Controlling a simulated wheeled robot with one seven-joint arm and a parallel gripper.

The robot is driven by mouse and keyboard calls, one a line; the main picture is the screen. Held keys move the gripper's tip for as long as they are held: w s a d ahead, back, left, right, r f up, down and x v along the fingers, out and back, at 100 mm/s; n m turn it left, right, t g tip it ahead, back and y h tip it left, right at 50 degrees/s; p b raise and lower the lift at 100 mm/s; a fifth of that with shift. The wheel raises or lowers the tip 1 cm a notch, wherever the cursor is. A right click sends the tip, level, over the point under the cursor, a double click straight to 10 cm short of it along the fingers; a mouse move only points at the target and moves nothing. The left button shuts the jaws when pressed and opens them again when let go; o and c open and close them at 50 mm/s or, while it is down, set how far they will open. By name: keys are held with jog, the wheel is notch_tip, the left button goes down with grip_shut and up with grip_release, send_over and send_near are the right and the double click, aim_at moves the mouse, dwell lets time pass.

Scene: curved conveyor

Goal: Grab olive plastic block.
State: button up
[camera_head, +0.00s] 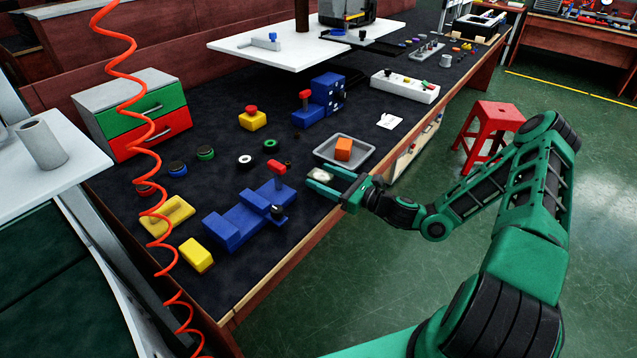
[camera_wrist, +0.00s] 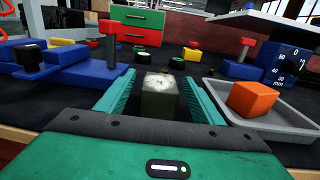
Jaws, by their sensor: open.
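The olive block (camera_wrist: 159,97) has a pale, worn top and stands between the two fingers of my gripper (camera_wrist: 160,92) in the wrist view. The fingers are apart, one on each side of it, with a narrow dark gap on the sides. In the head view, the block's pale top (camera_head: 321,175) shows between the fingertips of my gripper (camera_head: 322,182), near the table's front edge. The block's lower part is mostly hidden by the fingers there.
A grey tray (camera_head: 368,161) with an orange block (camera_head: 344,149) lies just beside my gripper. A blue fixture (camera_head: 240,220) with a red-topped lever (camera_head: 278,168) is on the other side. A red and green drawer unit (camera_head: 150,125) stands farther back.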

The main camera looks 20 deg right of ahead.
jog(key=shift+w, duration=0.1)
jog(key=c, duration=1.2)
